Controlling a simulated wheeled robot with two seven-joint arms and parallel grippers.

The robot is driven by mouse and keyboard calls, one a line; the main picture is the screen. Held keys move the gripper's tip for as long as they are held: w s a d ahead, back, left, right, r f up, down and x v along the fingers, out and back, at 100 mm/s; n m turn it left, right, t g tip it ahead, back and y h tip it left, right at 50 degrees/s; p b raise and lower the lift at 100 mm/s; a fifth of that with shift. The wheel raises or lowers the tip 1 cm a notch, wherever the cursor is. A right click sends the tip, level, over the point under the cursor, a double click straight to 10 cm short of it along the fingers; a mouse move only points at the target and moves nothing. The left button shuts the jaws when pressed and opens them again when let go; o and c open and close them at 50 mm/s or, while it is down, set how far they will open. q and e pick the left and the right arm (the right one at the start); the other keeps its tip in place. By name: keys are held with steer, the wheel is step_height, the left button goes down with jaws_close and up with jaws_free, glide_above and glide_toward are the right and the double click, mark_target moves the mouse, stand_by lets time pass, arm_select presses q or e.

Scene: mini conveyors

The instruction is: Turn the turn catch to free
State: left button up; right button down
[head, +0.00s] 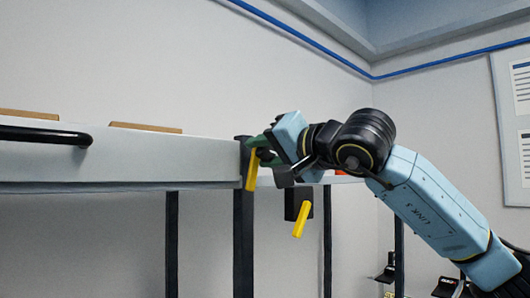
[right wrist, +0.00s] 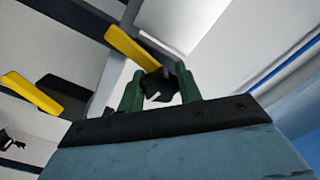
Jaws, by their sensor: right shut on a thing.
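A turn catch with a yellow lever (head: 251,170) sits at the end of the white conveyor, by a dark upright post. Its lever hangs almost straight down in the head view. My right gripper (head: 262,146) has green fingers and is shut on this catch at its dark hub. In the right wrist view, the dark hub (right wrist: 160,86) is between the two green fingertips (right wrist: 159,82), and the yellow lever (right wrist: 130,47) sticks out beyond them. The fingers partly hide the hub. My left gripper is not in view.
A second yellow lever (head: 301,220) hangs tilted below a black block (head: 298,203) to the right; it also shows in the right wrist view (right wrist: 32,94). The white conveyor (head: 110,157) carries a black handle (head: 45,135) and brown flat pieces (head: 145,127). Dark legs stand below.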

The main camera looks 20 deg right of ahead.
steer(key=shift+a+f, duration=0.15)
steer(key=shift+f, duration=0.05)
steer(key=c, duration=1.3)
jaws_free()
steer(key=o, duration=0.3)
steer(key=shift+r, duration=0.1)
steer(key=shift+o, duration=0.2)
steer(key=shift+s, duration=0.1)
steer(key=b+v, duration=0.3)
steer(key=v, duration=1)
steer(key=shift+b, duration=0.4)
steer(key=shift+s, duration=0.1)
